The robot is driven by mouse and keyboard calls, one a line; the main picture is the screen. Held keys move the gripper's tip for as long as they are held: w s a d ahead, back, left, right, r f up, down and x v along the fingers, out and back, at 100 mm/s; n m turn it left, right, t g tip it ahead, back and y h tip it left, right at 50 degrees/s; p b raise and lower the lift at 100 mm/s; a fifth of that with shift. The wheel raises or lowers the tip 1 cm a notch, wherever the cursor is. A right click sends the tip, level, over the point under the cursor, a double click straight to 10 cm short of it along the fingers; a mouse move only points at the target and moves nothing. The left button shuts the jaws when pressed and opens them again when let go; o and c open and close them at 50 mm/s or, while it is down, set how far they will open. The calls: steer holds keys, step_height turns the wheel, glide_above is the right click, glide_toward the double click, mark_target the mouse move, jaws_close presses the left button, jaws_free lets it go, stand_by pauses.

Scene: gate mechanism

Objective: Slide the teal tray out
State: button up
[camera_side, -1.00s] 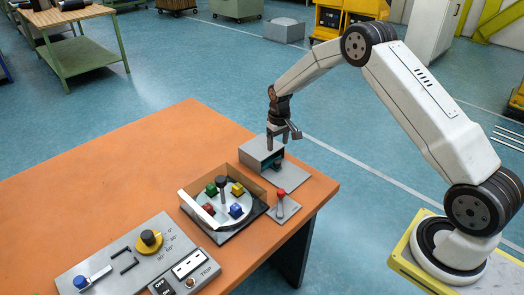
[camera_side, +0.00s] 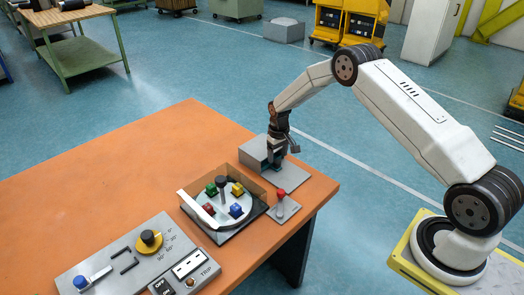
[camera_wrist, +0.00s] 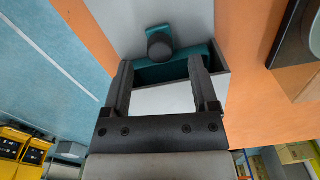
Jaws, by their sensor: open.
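The teal tray (camera_wrist: 178,69) sits inside a grey box-shaped housing (camera_side: 255,152) near the table's far right corner. A dark round knob (camera_wrist: 160,45) stands out from the tray's front. In the wrist view my gripper (camera_wrist: 160,65) is open, with one finger on each side of the tray's front edge and the knob just beyond the fingertips. I cannot tell whether the fingers touch the tray. In the side view my gripper (camera_side: 280,158) is down at the housing's front and hides most of the tray.
A round turntable (camera_side: 229,202) with several coloured cubes and a low surrounding wall stands nearby. A red-tipped lever (camera_side: 282,198) on a grey plate is close in front of the housing. A control panel (camera_side: 125,265) lies at the front. The table's left part is clear.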

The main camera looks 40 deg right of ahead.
mark_target(277, 161)
steer(key=shift+f, duration=1.6)
jaws_close()
stand_by(0.3)
